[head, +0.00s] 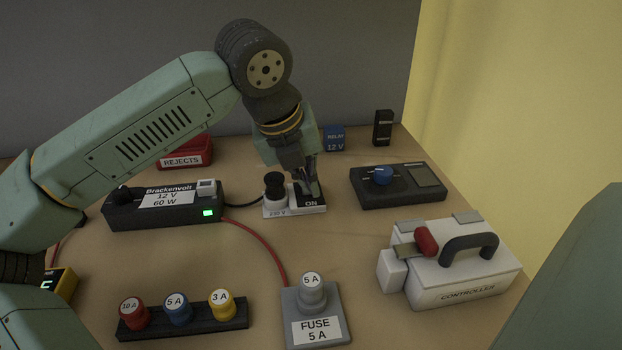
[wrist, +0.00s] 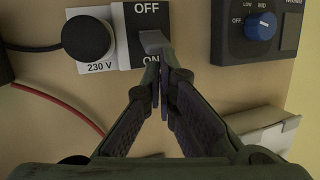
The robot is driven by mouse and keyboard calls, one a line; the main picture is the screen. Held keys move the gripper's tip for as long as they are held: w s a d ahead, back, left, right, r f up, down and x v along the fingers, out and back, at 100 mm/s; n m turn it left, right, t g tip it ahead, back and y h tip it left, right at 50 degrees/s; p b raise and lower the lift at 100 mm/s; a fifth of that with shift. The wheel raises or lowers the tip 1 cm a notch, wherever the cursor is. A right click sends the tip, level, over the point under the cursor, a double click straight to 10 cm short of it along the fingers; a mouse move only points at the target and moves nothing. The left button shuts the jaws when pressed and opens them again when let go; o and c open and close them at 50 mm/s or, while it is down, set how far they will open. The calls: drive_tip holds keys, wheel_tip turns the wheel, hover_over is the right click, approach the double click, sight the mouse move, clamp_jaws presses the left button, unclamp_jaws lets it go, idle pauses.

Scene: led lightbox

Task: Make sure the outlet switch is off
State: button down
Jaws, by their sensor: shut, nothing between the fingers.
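The outlet (wrist: 98,68) is marked 230 V and has a black round plug (wrist: 87,38) in it. Beside it is the black-and-white outlet switch (wrist: 129,32), with OFF at its far end and ON at its near end. Its grey lever (wrist: 153,40) sticks up between the two words; I cannot tell which way it is set. My gripper (wrist: 162,78) is shut and empty, with its fingertips close to the lever on the ON side. Whether they touch is unclear. In the head view my gripper (head: 310,187) hides most of the switch.
The Brackenvolt power supply (head: 150,212), with a lit green light, is left of the outlet. A blue-knob box (head: 400,186) and controller (head: 455,280) stand right. The fuse holder (head: 317,320) and several spare fuses (head: 178,310) are in front. The middle table is clear except for cables.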

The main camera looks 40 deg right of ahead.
drive_tip(key=shift+w+d, duration=0.1)
drive_tip(key=shift+w+d, duration=0.3)
drive_tip(key=shift+w, duration=0.25)
drive_tip(key=shift+w+d+f, duration=0.15)
drive_tip(key=shift+w+d, duration=0.3)
drive_tip(key=shift+w, duration=0.2)
drive_tip(key=shift+s+a+b, duration=0.4)
drive_tip(key=shift+s+b, duration=0.05)
drive_tip(key=shift+s, duration=0.1)
drive_tip(key=shift+w+d+r+p, duration=0.1)
drive_tip(key=shift+r+p, duration=0.45)
drive_tip(key=shift+r, duration=0.15)
drive_tip(key=shift+r+p, duration=1.65)
drive_tip(key=shift+r, duration=1.35)
drive_tip(key=shift+f, duration=0.1)
